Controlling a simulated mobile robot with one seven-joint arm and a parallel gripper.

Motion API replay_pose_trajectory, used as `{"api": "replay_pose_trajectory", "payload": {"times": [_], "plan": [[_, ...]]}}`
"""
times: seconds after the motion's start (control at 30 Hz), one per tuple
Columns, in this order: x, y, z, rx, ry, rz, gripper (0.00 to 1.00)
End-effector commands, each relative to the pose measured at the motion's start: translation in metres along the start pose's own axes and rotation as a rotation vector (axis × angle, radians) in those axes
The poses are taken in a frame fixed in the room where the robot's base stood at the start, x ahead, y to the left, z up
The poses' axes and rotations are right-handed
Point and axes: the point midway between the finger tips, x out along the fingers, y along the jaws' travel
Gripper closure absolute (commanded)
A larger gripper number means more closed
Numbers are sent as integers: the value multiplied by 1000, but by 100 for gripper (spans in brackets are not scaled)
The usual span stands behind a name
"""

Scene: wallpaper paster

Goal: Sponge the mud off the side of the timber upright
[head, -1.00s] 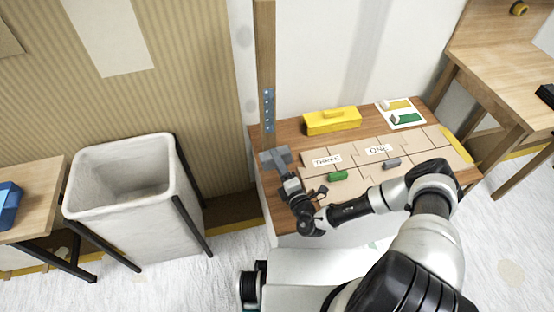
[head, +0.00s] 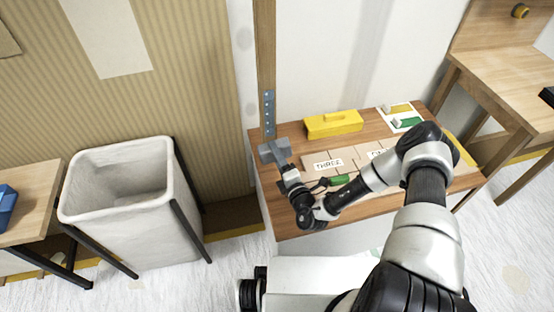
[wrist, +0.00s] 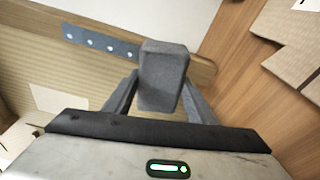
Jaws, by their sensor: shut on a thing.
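The timber upright (head: 265,50) rises at the back left edge of the low table, with a blue dotted strip (head: 269,108) on its lower part. In the wrist view the upright (wrist: 203,70) runs across behind my gripper (wrist: 162,88), and the strip shows at upper left (wrist: 100,42). My gripper is shut on a grey block, seemingly the sponge (wrist: 164,62), which also shows in the head view (head: 274,151). The block is close to the foot of the upright; whether they touch I cannot tell. No mud can be made out; the block hides part of the upright.
A white bin (head: 135,225) stands left, and a wooden bench (head: 500,70) at right.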

Motion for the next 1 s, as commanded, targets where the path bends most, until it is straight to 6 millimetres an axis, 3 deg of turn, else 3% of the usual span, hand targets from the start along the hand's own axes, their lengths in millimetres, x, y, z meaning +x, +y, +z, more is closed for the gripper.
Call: {"api": "replay_pose_trajectory", "payload": {"times": [0.43, 0.8, 1.0], "plan": [[0, 2, 1, 1, -4, 0, 72], [25, 2, 4, -1, -1, 2, 72], [26, 2, 4, 0, -1, 1, 72]]}}
